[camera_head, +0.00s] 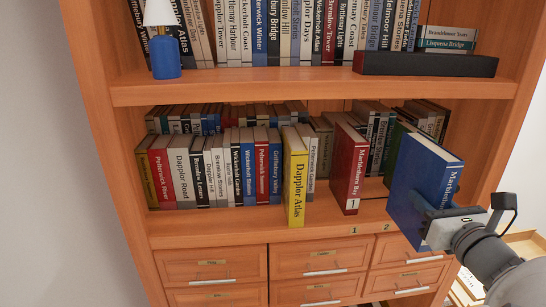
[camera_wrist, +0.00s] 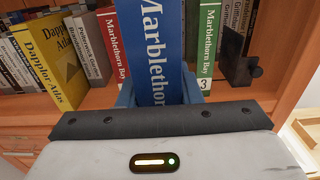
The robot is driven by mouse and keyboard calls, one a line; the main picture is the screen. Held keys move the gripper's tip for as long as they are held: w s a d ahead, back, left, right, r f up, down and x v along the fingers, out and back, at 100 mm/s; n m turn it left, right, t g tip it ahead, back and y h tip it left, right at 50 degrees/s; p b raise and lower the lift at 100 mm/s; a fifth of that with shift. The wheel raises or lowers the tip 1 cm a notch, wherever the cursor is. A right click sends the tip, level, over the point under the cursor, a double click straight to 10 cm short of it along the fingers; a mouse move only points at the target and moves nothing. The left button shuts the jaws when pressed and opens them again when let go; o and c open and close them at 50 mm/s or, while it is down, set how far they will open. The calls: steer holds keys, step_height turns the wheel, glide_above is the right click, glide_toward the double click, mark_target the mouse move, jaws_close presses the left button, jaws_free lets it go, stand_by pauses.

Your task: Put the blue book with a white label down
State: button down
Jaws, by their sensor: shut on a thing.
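The blue book (camera_head: 424,180) is upright and slightly tilted at the right front of the middle shelf. Its spine reads "Marblethorn" in white letters, and it also shows in the wrist view (camera_wrist: 158,50). My gripper (camera_head: 447,218) is shut on the lower part of this book from the front. In the wrist view my gripper's fingers (camera_wrist: 157,96) lie on both sides of the spine. A white label on the book is not clear; the spine's lower end is hidden by my gripper.
A red "Marblethorn Bay" book (camera_head: 349,168) with label 1 stands left of the blue book. A green book (camera_wrist: 207,45) with label 3 stands right of it. A yellow "Dapplor Atlas" (camera_head: 295,178) juts out further left. Shelf edge (camera_head: 300,235) carries number marks 1 and 2. Drawers (camera_head: 320,258) lie below.

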steer(key=w+f+b, duration=0.1)
steer(key=w+f, duration=0.2)
steer(key=w, duration=1.4)
steer(key=shift+w+a+f, duration=0.15)
steer(key=shift+w+a, duration=0.05)
steer(key=shift+a, duration=0.15)
steer(key=shift+b, duration=0.3)
steer(key=shift+f, duration=0.2)
steer(key=c, duration=1)
jaws_free()
steer(key=shift+c, duration=0.2)
